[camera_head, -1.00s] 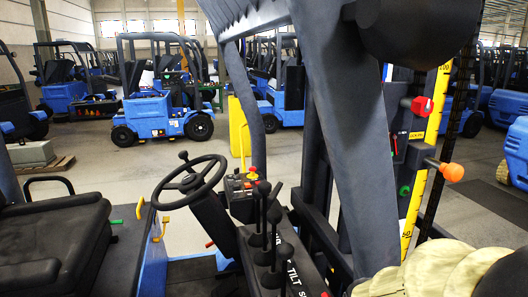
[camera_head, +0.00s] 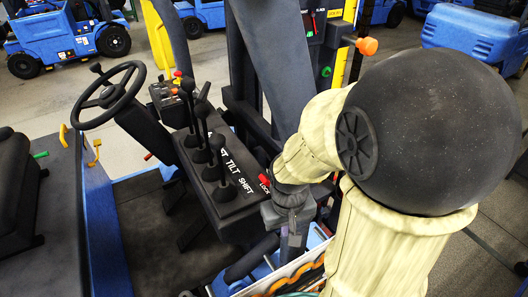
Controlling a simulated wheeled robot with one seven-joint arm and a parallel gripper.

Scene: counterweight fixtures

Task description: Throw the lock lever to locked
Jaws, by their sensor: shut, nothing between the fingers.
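A small red piece with a LOCK label (camera_head: 265,183) sits at the right end of the black lever console (camera_head: 238,205), beyond the SHIFT lettering. I cannot tell the lock lever's own position, because my arm and gripper crowd this spot. My gripper (camera_head: 289,236) is a dark grey shape at the end of my cream-sleeved arm, just right of and below the label. It points downward and is shut with nothing held. Its fingertips are small and partly lost against the dark parts behind, so contact with the lever cannot be told.
Several tall black-knobbed levers (camera_head: 208,145) stand on the console left of my gripper. The steering wheel (camera_head: 108,98) and seat (camera_head: 17,185) are farther left. A dark mast post (camera_head: 275,60) rises behind. An orange knob (camera_head: 367,46) sticks out behind my arm.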

